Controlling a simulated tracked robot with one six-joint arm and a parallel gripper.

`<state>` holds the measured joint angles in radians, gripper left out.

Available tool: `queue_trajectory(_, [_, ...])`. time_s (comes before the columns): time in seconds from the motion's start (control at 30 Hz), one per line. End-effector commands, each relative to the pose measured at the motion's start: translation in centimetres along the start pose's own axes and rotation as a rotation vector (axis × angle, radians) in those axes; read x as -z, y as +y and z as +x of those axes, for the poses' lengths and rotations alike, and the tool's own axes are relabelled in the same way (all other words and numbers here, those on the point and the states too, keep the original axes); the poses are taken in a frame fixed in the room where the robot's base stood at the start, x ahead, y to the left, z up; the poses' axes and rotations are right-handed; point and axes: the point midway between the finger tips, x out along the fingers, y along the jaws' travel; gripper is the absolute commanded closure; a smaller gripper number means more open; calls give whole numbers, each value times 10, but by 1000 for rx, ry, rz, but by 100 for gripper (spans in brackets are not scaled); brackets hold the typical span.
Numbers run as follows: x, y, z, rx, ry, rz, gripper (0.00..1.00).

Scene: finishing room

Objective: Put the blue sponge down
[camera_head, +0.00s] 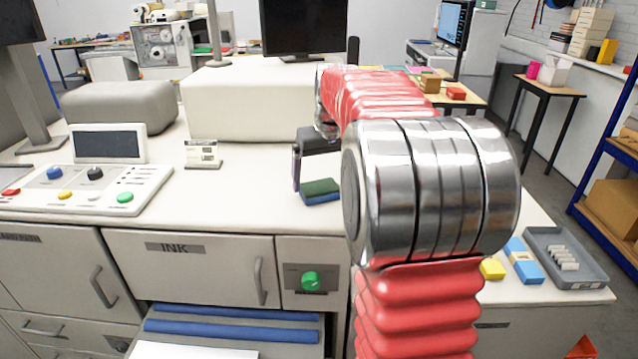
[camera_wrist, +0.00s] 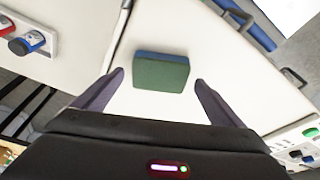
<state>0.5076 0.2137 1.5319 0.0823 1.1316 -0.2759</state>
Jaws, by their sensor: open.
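The blue sponge (camera_head: 320,191), blue below with a dark green top, rests flat on the white counter. In the wrist view the sponge (camera_wrist: 161,72) shows between and just beyond my fingertips, with a gap on each side. My gripper (camera_wrist: 160,78) is open and empty. In the head view one dark finger of my gripper stands just left of the sponge; the other finger cannot be made out there.
A control panel (camera_head: 88,188) and a small card stand (camera_head: 202,154) are to the left. A large white block (camera_head: 250,105) stands behind.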

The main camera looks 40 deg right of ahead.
Motion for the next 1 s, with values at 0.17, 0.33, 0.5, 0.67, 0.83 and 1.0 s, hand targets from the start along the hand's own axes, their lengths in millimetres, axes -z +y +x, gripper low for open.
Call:
queue_trajectory(0.17, [0,0,-31,-1,4,0,9])
queue_trajectory(0.33, [1,0,-62,-1,4,0,9])
queue_trajectory(0.5, [0,0,-86,-1,2,0,9])
queue_trajectory(0.67, [0,0,-97,0,1,0,9])
queue_trajectory(0.83, [0,0,-99,0,-1,0,9])
queue_trajectory(1.0, [0,0,-99,0,0,-1,9])
